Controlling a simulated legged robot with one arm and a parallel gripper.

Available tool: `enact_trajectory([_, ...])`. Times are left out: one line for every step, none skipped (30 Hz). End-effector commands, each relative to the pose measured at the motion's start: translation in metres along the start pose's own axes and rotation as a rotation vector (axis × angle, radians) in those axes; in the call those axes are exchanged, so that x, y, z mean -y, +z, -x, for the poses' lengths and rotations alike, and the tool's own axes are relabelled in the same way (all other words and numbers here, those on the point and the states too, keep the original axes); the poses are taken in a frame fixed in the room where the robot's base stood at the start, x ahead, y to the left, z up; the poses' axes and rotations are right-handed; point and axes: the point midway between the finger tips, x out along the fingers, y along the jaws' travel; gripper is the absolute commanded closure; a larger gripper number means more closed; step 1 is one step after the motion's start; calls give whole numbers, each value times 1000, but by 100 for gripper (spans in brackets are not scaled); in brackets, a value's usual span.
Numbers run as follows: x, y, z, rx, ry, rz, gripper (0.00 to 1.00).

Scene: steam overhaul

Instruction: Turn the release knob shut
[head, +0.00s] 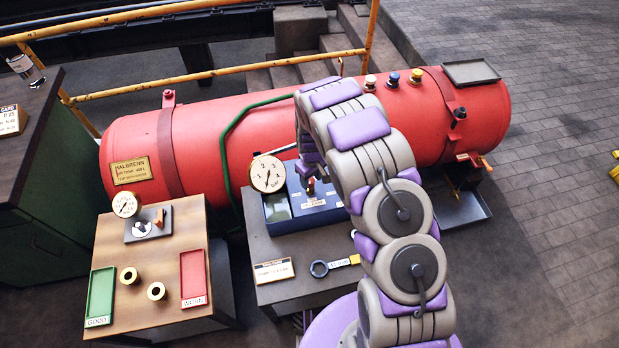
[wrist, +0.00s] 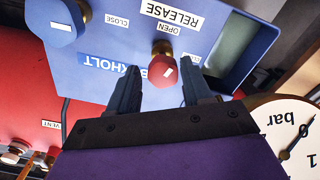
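The release knob (wrist: 163,70) is red with a brass-coloured base and a white mark on its face. It sits on a blue box (wrist: 100,75) under the upside-down labels RELEASE, OPEN and CLOSE in the wrist view. My gripper (wrist: 162,92) is open, one finger at each side of the knob. Gaps show between the fingers and the knob in the picture; I cannot tell whether the tips reach its depth. In the head view the blue box (head: 276,227) stands on a small table, and my arm hides part of it and most of my gripper.
A blue knob (wrist: 62,26) sits beside the release knob on the panel. A dial gauge (wrist: 288,135) is close at the right of the wrist view. A red tank (head: 245,110) lies behind the box. A wrench (head: 335,266) lies in front of it.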

Motion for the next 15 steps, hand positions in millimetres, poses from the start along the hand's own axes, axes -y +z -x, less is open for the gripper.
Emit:
enact_trajectory([1, 0, 0, 1, 1, 0, 56])
enact_trajectory([1, -1, 0, 1, 2, 0, 59])
enact_trajectory([2, -2, 0, 2, 3, 1, 63])
enact_trajectory([3, -3, 0, 3, 5, 1, 66])
enact_trajectory([4, -3, -1, 3, 6, 2, 68])
enact_trajectory([4, -4, -1, 3, 7, 1, 72])
enact_trajectory([4, -4, -1, 3, 7, 1, 75])
enact_trajectory([4, -4, -1, 3, 8, 1, 78])
enact_trajectory([4, -5, -1, 3, 8, 1, 82])
enact_trajectory([4, -5, -1, 3, 8, 1, 85])
enact_trajectory([3, -5, -1, 2, 8, 1, 88])
enact_trajectory([3, -5, -1, 2, 7, 1, 91])
enact_trajectory([3, -5, -1, 1, 7, 1, 94])
enact_trajectory([4, -5, -1, 1, 7, 1, 95])
enact_trajectory([4, -6, -1, 1, 7, 1, 95])
